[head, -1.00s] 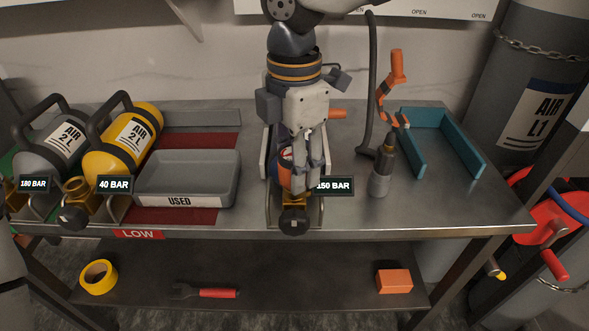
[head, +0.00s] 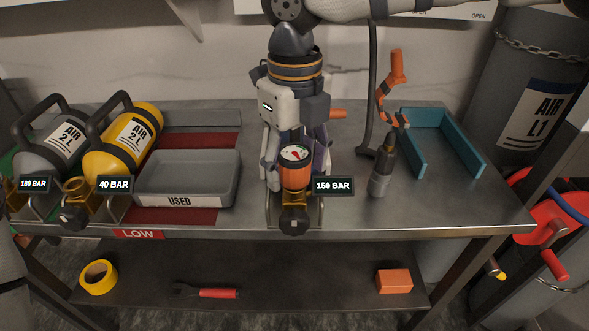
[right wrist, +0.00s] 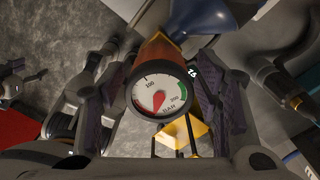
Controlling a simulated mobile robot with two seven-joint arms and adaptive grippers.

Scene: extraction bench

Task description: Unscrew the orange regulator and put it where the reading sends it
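The orange regulator (head: 295,178) with its round gauge stands on a brass valve (head: 294,200) at the front middle of the bench. A sign beside it reads 150 BAR (head: 333,186). My right gripper (head: 294,172) points down around the regulator, one finger on each side. In the right wrist view the gauge (right wrist: 160,90) lies between the two dark pads, with gaps on both sides, so the gripper is open. The dial shows 100 and 200 marks, a red and a green zone; its needle is hard to read.
A grey tray marked USED (head: 187,180) stands left of the regulator, by a red LOW strip (head: 139,234). Grey (head: 50,145) and yellow (head: 128,140) cylinders stand farther left. A torch-like tool (head: 382,170), orange-handled arm (head: 397,70) and teal holder (head: 438,120) are at right.

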